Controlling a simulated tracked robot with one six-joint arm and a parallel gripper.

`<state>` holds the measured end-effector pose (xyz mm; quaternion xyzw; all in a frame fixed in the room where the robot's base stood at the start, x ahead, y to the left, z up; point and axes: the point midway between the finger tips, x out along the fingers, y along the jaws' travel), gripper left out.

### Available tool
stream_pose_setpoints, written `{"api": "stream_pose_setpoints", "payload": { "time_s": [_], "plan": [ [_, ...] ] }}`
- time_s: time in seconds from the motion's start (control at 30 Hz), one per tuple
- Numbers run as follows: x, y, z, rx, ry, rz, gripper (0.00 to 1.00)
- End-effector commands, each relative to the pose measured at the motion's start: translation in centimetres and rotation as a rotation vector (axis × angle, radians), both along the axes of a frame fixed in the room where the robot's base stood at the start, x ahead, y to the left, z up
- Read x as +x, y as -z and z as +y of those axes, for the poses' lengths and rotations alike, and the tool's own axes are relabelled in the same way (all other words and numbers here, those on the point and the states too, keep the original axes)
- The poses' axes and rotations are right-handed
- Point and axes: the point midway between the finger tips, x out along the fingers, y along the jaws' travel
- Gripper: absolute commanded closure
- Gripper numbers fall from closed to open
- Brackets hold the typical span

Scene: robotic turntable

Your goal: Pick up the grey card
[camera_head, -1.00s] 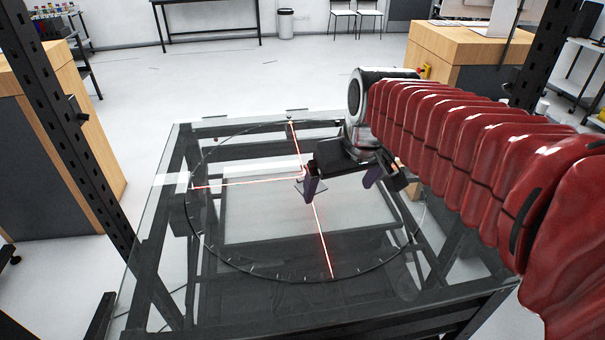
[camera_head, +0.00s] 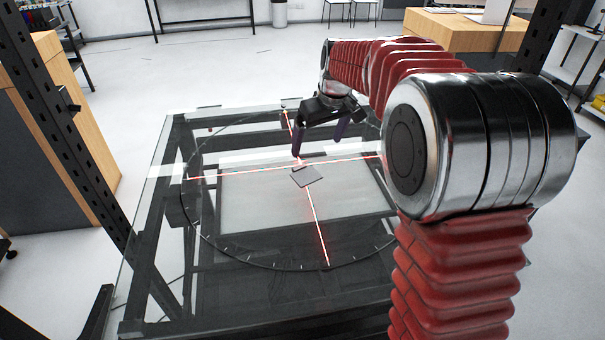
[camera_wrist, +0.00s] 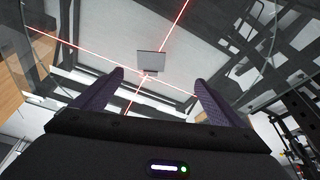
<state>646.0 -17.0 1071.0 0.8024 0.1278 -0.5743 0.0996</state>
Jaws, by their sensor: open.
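The grey card (camera_head: 307,176) lies on the glass turntable (camera_head: 250,245), close to where the red laser lines cross. My gripper (camera_head: 318,146) is open and empty. In the head view it is above the glass, just beyond the card, with its fingers pointing down. In the wrist view the card (camera_wrist: 151,64) shows ahead of my gripper (camera_wrist: 150,88), roughly centred between the two purple fingers and apart from them. A small darker piece shows at the card's near edge in the wrist view; I cannot tell what it is.
Red laser lines (camera_head: 314,215) cross on the glass. A dark metal frame carries the glass, with dark upright posts (camera_head: 70,120) at the sides. Wooden cabinets (camera_head: 75,130) stand to the left and back right. The glass around the card is clear.

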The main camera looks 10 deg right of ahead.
Motion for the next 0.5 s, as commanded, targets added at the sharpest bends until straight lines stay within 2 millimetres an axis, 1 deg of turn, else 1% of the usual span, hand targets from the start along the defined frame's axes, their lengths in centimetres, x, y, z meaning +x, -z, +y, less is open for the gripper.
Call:
{"api": "stream_pose_setpoints", "payload": {
  "time_s": [0.03,0.1,0.3,0.4,0.5],
  "plan": [
    [1.0,0.9,-0.1,0.002,-0.008,0.007,0.08],
    [2.3,1.8,-0.3,0.000,-0.021,0.012,0.08],
    [5.4,4.4,-0.7,0.002,-0.055,0.025,0.08],
    [6.4,5.3,-0.8,0.003,-0.067,0.028,0.08],
    [6.9,5.8,-0.9,0.003,-0.072,0.029,0.08]
  ]
}}
